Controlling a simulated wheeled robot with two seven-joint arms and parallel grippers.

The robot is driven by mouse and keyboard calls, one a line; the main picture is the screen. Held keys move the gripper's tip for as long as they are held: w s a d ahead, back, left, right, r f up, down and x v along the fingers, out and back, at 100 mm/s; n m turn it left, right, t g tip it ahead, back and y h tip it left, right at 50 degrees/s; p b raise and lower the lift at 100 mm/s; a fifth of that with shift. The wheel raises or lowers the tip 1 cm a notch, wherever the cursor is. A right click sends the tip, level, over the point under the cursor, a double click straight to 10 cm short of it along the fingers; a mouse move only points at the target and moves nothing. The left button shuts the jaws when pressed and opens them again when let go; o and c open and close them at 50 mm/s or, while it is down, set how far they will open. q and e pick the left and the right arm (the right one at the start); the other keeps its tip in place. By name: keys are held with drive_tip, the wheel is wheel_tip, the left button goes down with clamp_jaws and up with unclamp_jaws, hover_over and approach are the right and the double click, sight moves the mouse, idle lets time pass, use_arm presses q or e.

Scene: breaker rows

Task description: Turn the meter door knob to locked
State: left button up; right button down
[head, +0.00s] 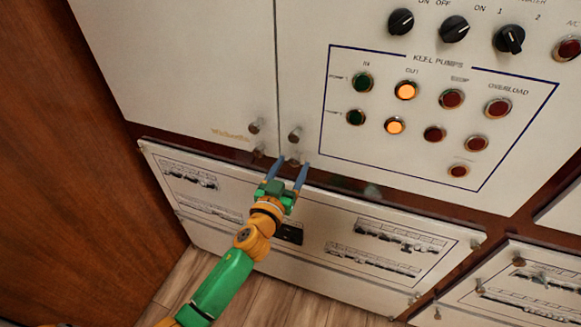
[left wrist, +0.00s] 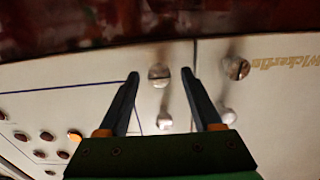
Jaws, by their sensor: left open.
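Small metal knobs sit in two columns either side of the seam between the white left door (head: 180,60) and the pump panel door (head: 310,60). On the pump panel side are an upper knob (head: 295,134) and a lower one (head: 293,157). No label shows which is the meter door knob. My left gripper (head: 293,165) is open, its blue fingers pointing up at the lower knob. In the left wrist view, this slotted knob (left wrist: 159,74) appears between the fingertips, with no clear contact. Its slot looks roughly level. My right gripper is not in view.
The left door's knobs (head: 256,126) are close on the left. Indicator lamps (head: 395,126) and black rotary switches (head: 454,29) are up and right. A breaker panel (head: 310,238) lies below, behind my left arm. A brown wooden wall (head: 60,170) stands at the left.

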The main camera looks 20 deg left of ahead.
use_arm(q)
clamp_jaws()
drive_tip(key=shift+m, duration=0.4)
drive_tip(key=m, duration=0.3)
drive_tip(key=shift+m, duration=0.3)
drive_tip(key=m, duration=0.4)
drive_tip(key=shift+m, duration=0.3)
drive_tip(key=m, duration=0.4)
drive_tip(key=shift+m, duration=2.4)
